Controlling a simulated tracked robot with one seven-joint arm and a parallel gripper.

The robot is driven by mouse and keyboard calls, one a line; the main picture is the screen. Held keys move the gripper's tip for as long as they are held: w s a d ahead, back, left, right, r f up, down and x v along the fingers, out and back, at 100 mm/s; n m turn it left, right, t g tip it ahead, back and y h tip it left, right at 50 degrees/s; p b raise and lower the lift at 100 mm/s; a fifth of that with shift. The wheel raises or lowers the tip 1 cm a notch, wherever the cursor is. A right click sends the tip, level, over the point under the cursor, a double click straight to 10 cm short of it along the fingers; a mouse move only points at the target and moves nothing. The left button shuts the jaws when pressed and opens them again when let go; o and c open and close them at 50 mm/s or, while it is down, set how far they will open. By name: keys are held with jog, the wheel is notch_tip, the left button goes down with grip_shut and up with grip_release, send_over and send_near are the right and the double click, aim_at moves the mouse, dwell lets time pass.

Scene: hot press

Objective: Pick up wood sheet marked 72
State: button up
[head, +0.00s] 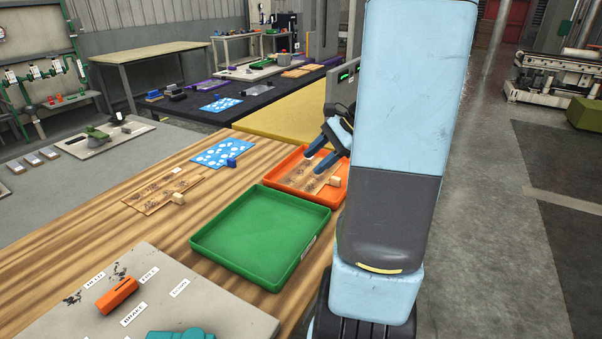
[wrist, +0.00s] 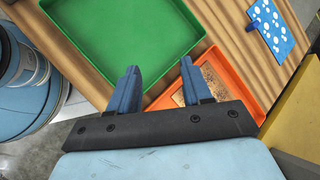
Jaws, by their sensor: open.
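One wood sheet (head: 300,176) with dark markings lies in the orange tray (head: 283,192); it shows partly in the wrist view (wrist: 213,80), behind my right finger. Another wood sheet (head: 150,197) lies on the wooden table, left of the green tray. I cannot read a number on either sheet. My gripper (head: 313,162) is open and empty above the orange tray. In the wrist view its fingertips (wrist: 160,68) are apart, over the green and orange trays' neighbouring edges.
The empty green tray (head: 250,232) stands in front of the orange one. A blue card with white spots (head: 222,153) and a blue block (head: 231,162) lie behind. A grey board (head: 215,310) with an orange block is nearest. A yellow surface (head: 285,118) lies beyond.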

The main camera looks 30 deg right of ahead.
jog(key=d+f+m+t, duration=0.4)
jog(key=d+f+m, duration=0.25)
jog(key=d, duration=0.55)
jog(key=m+t, duration=0.4)
jog(key=m, duration=0.2)
send_near(336, 178)
jog(key=shift+h, duration=0.3)
jog(key=x, duration=1)
jog(key=shift+f, duration=0.1)
jog(key=shift+c, duration=0.2)
grip_shut()
